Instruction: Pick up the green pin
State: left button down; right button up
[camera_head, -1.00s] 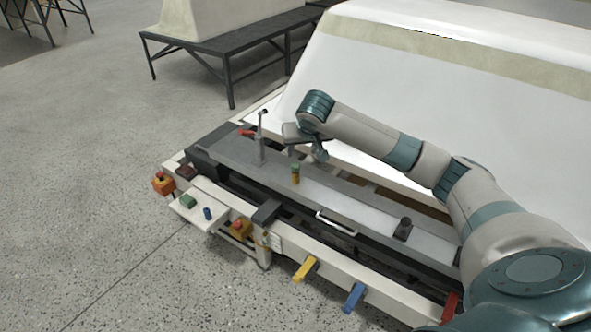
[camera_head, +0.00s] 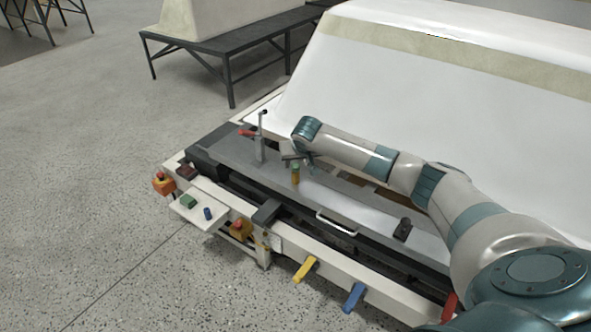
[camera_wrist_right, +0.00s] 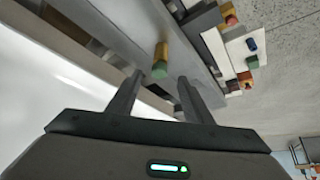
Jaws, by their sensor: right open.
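The green pin (camera_head: 295,174), with a green top and a yellow-orange lower part, stands upright on the grey fixture plate (camera_head: 345,205). In the right wrist view the pin (camera_wrist_right: 160,60) shows just beyond the fingertips, in line with the gap between them, its green end nearest the camera. My right gripper (camera_wrist_right: 160,78) is open and empty; in the head view it (camera_head: 302,160) is close above and behind the pin, partly hidden by the wrist. Contact with the pin cannot be told. My left gripper is out of view.
A metal clamp post (camera_head: 261,140) stands left of the pin. A large white tub shell (camera_head: 440,90) rises behind the plate. A small white shelf (camera_head: 190,212) holds a green block (camera_head: 188,201) and a blue piece (camera_head: 208,213). Yellow (camera_head: 305,270) and blue handles (camera_head: 353,297) stick out in front.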

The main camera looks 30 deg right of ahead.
aim_at(296, 165)
jog(key=shift+f, duration=0.1)
dwell(0.3)
jog(key=shift+w+d+f, duration=0.25)
jog(key=shift+w+f, duration=0.25)
jog(key=shift+w, duration=0.05)
jog(key=shift+x, duration=1.9)
jog(key=shift+w+d+r, duration=0.1)
jog(key=c, duration=1.1)
jog(key=shift+r, duration=0.15)
